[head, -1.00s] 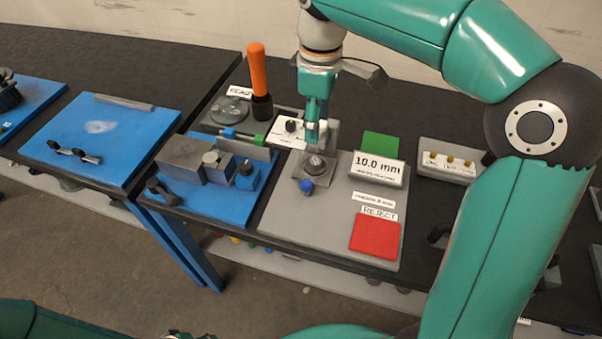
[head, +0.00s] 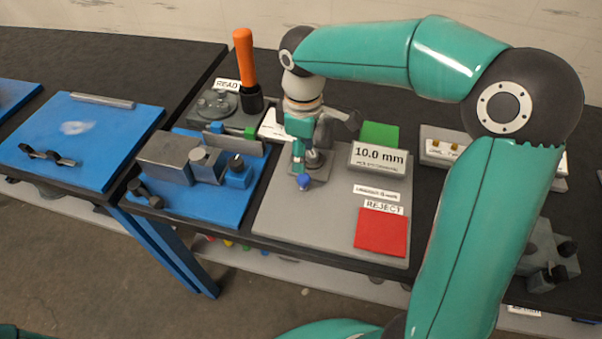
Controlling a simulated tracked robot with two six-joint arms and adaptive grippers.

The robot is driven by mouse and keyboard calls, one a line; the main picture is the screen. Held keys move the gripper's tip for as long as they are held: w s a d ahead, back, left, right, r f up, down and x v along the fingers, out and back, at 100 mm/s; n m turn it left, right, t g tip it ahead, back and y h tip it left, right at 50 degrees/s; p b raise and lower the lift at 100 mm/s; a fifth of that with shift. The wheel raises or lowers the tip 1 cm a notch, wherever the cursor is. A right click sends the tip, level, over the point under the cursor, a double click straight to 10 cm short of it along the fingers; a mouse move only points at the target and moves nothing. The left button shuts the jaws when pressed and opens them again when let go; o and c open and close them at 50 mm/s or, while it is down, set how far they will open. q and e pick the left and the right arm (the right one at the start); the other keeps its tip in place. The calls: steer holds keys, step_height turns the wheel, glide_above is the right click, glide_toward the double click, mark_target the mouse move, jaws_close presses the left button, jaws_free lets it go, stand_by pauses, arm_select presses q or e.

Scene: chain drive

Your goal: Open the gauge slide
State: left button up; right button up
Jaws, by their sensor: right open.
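The gauge stands on a grey plate (head: 290,232) with a small square metal block (head: 320,176), a round metal piece (head: 315,158) and a blue knob (head: 304,181) at its front. A display reading 10.0 mm (head: 379,157) stands to its right. My right gripper (head: 299,168) points down at the gauge, open, with its fingertips just behind and above the blue knob. I cannot tell whether they touch it. The gripper hides part of the gauge behind it. My left gripper is out of view.
A green pad (head: 380,134) and a red REJECT pad (head: 381,232) lie on the plate. A blue fixture (head: 205,207) stands left. An orange-handled tool (head: 244,58) rises behind, left of my right gripper. The plate's front left is clear.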

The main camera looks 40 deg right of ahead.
mark_target(303, 176)
step_height(303, 176, down, 7)
steer(key=shift+f, duration=0.15)
jaws_close()
stand_by(0.5)
